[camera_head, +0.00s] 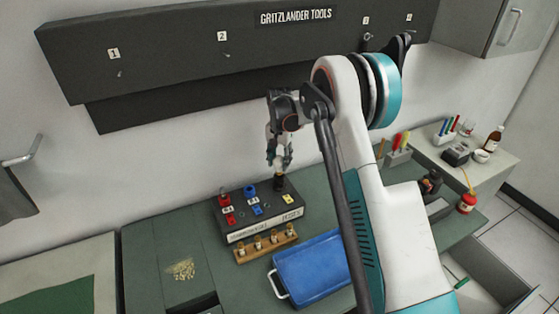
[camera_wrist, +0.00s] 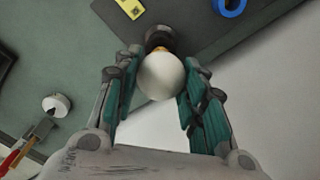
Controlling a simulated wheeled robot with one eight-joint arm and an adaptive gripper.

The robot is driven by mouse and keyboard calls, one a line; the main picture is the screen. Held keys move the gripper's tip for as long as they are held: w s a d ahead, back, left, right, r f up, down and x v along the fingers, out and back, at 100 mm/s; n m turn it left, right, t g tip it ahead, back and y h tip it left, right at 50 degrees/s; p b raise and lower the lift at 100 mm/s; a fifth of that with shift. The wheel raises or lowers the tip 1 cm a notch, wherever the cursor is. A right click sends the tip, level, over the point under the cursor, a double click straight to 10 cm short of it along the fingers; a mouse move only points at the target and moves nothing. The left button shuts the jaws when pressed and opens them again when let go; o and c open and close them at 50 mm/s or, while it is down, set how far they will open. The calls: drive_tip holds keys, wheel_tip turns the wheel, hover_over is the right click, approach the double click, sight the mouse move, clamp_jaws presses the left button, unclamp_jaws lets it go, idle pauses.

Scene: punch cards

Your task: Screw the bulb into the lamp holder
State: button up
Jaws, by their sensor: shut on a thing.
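The white round bulb (camera_wrist: 160,77) sits between my gripper's fingers in the wrist view. Its brass-coloured base meets the dark lamp holder (camera_wrist: 160,38), and how deep it sits in it cannot be told. In the head view the black lamp holder (camera_head: 284,180) stands at the back right of a dark box (camera_head: 264,222) with red, blue and yellow parts. My gripper (camera_head: 279,160) points down just above the holder, shut on the bulb, which is hardly visible there. The teal fingers also flank the bulb in the wrist view (camera_wrist: 160,72).
A wooden rack (camera_head: 266,246) with several small bulbs lies in front of the box. A blue tray (camera_head: 312,268) is to its right. A small pale pile (camera_head: 183,271) lies on the green bench to the left. A dark tool board (camera_head: 160,60) hangs behind.

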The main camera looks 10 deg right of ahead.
drive_tip(key=shift+f+b, duration=1.15)
drive_tip(key=shift+b, duration=0.2)
idle(1.4)
drive_tip(key=m+b, duration=0.1)
drive_tip(key=m, duration=0.1)
drive_tip(key=shift+m, duration=0.3)
drive_tip(key=m+b, duration=0.1)
drive_tip(key=m, duration=0.4)
drive_tip(key=shift+s+d, duration=0.1)
drive_tip(key=m+b, duration=0.1)
drive_tip(key=m, duration=0.3)
drive_tip(key=shift+b, duration=0.3)
drive_tip(key=shift+s+m+b, duration=0.15)
drive_tip(key=shift+m+b, duration=0.3)
drive_tip(key=shift+m, duration=1.85)
drive_tip(key=o, duration=1)
